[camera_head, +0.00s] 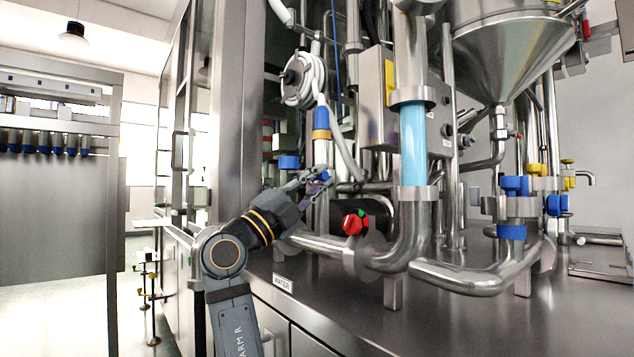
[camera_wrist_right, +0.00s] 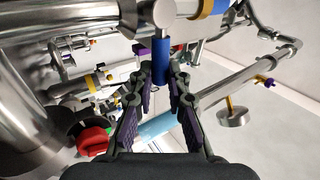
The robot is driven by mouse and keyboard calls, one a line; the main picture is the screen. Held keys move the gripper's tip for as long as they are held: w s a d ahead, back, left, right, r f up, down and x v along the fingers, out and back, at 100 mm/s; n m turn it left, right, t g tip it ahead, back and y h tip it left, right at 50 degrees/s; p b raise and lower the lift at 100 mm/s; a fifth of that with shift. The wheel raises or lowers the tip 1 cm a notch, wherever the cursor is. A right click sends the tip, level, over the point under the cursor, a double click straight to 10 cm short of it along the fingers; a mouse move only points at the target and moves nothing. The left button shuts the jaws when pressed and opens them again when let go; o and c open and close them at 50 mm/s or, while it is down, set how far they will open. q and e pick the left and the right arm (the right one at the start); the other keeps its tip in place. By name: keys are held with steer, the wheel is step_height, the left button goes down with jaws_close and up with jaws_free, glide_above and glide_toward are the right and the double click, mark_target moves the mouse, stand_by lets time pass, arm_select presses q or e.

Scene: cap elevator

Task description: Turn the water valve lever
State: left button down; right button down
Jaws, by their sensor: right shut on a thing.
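The water valve lever (camera_wrist_right: 161,62) has a blue grip and stands out from a metal fitting on a pipe in the right wrist view. In the head view only a small bit of its blue (camera_head: 325,176) shows between the fingers. My right gripper (camera_head: 319,180) reaches it from the lower left. In the right wrist view the fingertips of this gripper (camera_wrist_right: 163,74) are shut on the lever's end, one on each side. The fingers hide part of the lever in the head view. My left gripper is not in view.
A red knob (camera_head: 353,223) sits just right of my right gripper, near steel pipes (camera_head: 410,235). A WATER label (camera_head: 283,284) is on the cabinet edge below. A hose coil (camera_head: 303,80) hangs above. Blue and yellow valves (camera_head: 515,186) stand further right.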

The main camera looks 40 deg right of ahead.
steer(key=c, duration=1.3)
jaws_free()
steer(key=v, duration=1.2)
